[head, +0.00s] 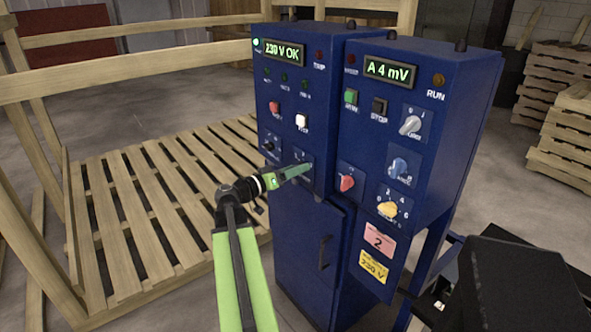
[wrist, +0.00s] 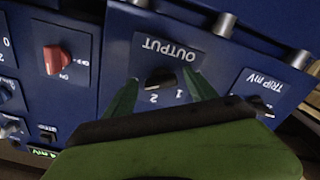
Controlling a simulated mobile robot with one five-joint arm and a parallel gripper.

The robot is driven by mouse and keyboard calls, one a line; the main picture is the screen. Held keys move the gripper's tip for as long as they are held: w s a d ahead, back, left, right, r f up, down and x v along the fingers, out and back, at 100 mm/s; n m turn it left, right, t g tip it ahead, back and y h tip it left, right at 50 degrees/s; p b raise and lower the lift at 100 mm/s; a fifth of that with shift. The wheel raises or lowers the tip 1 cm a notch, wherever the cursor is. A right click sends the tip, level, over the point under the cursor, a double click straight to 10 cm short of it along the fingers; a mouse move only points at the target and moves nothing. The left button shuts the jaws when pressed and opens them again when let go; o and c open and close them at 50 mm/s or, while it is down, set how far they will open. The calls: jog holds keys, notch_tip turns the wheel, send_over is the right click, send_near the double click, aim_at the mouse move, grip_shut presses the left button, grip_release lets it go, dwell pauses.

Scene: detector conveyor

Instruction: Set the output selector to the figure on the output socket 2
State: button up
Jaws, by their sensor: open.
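My gripper (wrist: 161,90) is open, with one green finger on each side of the knob; contact is not clear. In the head view my gripper (head: 293,174) reaches the lower left cabinet panel and hides the knob. A pink label (head: 376,241) reading 2 and a yellow label (head: 373,267) reading 230 V are low on the right cabinet.
A red knob (wrist: 58,59) and a TRIP mV knob (wrist: 258,106) flank the selector in the wrist view. The displays read 230 V OK (head: 284,53) and A 4 mV (head: 389,70). A wooden pallet (head: 150,215) lies left of the cabinets.

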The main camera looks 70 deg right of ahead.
jog(key=shift+c, duration=0.4)
jog(key=c, duration=1.2)
jog(key=shift+d, duration=0.35)
jog(key=shift+c, duration=0.5)
jog(key=n, duration=1.1)
jog(key=shift+a+n, duration=0.3)
jog(key=shift+a, duration=0.1)
jog(key=shift+f, duration=0.1)
